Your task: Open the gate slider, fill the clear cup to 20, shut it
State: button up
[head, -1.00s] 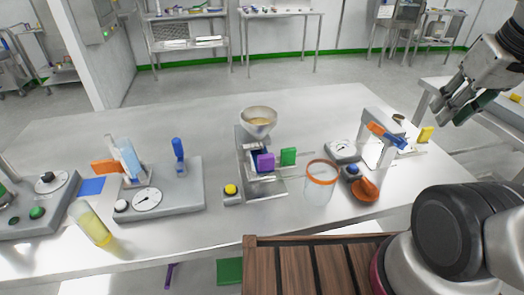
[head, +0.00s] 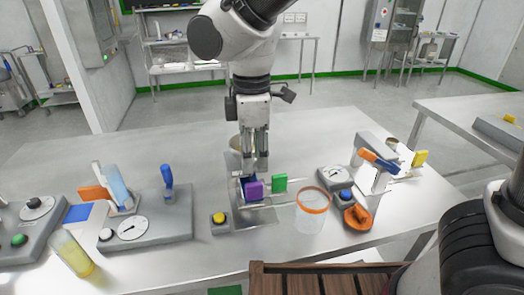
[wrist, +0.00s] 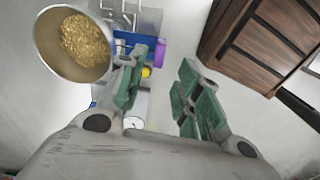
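My gripper (head: 257,162) points down over the hopper stand, just above the purple block (head: 254,189). In the wrist view its green-padded fingers (wrist: 160,82) are apart with nothing between them. The steel hopper bowl (wrist: 43,45) holds golden granules (wrist: 84,40) and lies left of the fingers; in the head view my gripper mostly hides it. The purple block also shows in the wrist view (wrist: 160,52), beside the left finger. The clear cup (head: 311,217) with an orange rim stands on the table, right of the stand. I cannot tell which block is the gate slider.
A yellow button (head: 219,218) is left of the stand. A dial (head: 333,175), a blue button (head: 345,196) and a blue-and-orange handled device (head: 378,160) stand to the right. A wooden slatted surface (head: 318,282) is at the front edge.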

aim_at(254, 184)
jog(key=shift+a+n, duration=0.1)
jog(key=shift+n, duration=0.5)
jog(key=shift+f, duration=4.95)
grip_shut()
